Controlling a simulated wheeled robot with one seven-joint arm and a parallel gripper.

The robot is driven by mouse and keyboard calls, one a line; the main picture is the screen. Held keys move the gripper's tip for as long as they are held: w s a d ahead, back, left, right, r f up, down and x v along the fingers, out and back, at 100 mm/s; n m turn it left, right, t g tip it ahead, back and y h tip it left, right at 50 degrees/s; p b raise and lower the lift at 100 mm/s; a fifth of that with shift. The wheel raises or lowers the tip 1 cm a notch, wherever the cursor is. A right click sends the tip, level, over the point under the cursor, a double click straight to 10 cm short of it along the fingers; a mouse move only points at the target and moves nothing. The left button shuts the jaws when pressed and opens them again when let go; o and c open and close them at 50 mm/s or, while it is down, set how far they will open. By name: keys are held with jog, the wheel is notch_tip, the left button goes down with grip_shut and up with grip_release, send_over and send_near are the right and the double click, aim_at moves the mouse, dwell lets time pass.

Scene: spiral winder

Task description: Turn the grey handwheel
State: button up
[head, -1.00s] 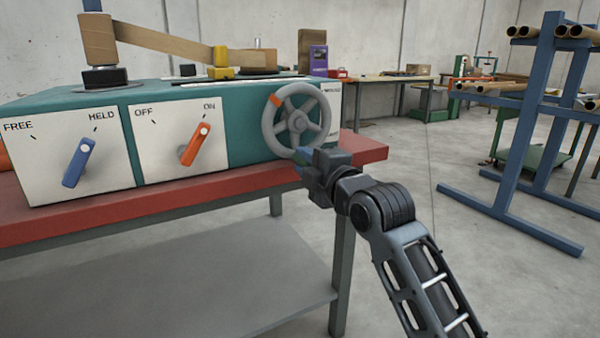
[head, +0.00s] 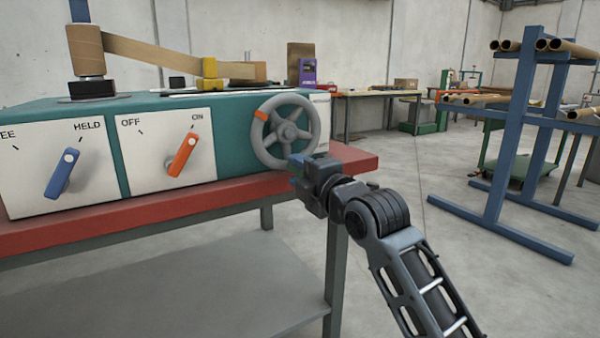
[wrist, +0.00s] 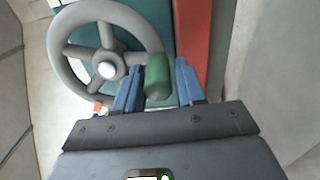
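The grey handwheel (head: 313,125) is on the right end of the teal machine's front, with an orange mark (head: 260,115) at its upper left rim. In the wrist view the handwheel (wrist: 67,72) fills the upper left, with a pale hub. A green handle (wrist: 158,76) stands at the rim. My gripper (wrist: 158,85) has its two blue fingers on either side of the green handle, with narrow gaps showing, so it looks open around it. In the head view my gripper (head: 297,162) is at the wheel's lower right edge and the green handle is hidden there.
The machine (head: 235,140) stands on a red-topped bench (head: 110,218). A blue lever (head: 62,172) and an orange lever (head: 183,155) are left of the wheel. A blue rack (head: 525,95) with tubes stands at right. The floor between is clear.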

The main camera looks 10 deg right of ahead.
jog(key=shift+o, duration=1)
jog(key=p+v, duration=0.1)
jog(key=v, duration=0.7)
jog(key=shift+r, duration=0.1)
